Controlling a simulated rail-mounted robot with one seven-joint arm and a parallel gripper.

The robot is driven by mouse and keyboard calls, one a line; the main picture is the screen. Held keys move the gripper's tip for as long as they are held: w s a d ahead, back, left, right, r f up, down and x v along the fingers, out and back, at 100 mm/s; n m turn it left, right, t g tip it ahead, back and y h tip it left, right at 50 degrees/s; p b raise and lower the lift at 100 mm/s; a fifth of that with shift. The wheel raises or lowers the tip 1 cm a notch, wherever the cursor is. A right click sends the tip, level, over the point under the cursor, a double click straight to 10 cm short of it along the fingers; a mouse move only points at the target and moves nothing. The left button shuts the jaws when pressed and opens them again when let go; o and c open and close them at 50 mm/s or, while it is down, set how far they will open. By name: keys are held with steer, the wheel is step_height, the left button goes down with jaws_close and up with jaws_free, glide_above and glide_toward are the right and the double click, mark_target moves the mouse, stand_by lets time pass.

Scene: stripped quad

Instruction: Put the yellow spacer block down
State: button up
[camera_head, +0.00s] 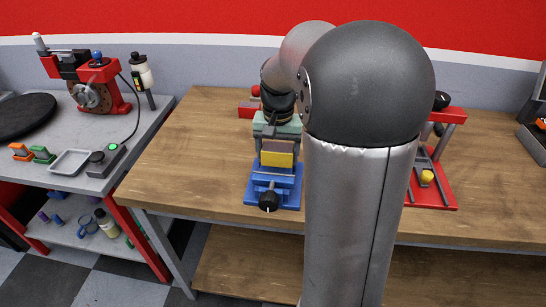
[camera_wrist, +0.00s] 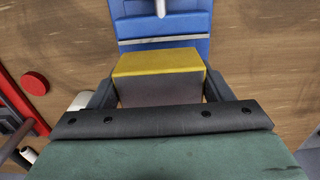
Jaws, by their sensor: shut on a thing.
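The yellow spacer block (camera_head: 277,159) is between the fingers of my gripper (camera_head: 277,147), which is shut on it. In the wrist view the yellow block (camera_wrist: 160,63) shows its bright top face and a darker near face, with a finger of my gripper (camera_wrist: 160,88) at each side. A blue vise-like fixture (camera_head: 273,186) with a black knob stands on the wooden bench, just below and in front of the block. The blue fixture (camera_wrist: 166,22) lies just beyond the block in the wrist view. I cannot tell whether the block touches it.
The wooden bench (camera_head: 180,150) is bare left of the fixture. A red fixture (camera_head: 436,185) with a yellow part stands to the right, partly behind my arm. A grey side table (camera_head: 75,180) at left carries a red machine (camera_head: 110,85) and a small tray (camera_head: 70,162).

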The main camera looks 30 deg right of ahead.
mark_target(276, 162)
steer(key=f, duration=0.1)
steer(key=w+f, duration=0.1)
steer(key=f, duration=0.1)
steer(key=shift+f, duration=0.5)
steer(key=shift+s, duration=0.1)
steer(key=shift+f, duration=0.2)
steer(key=o, duration=1.3)
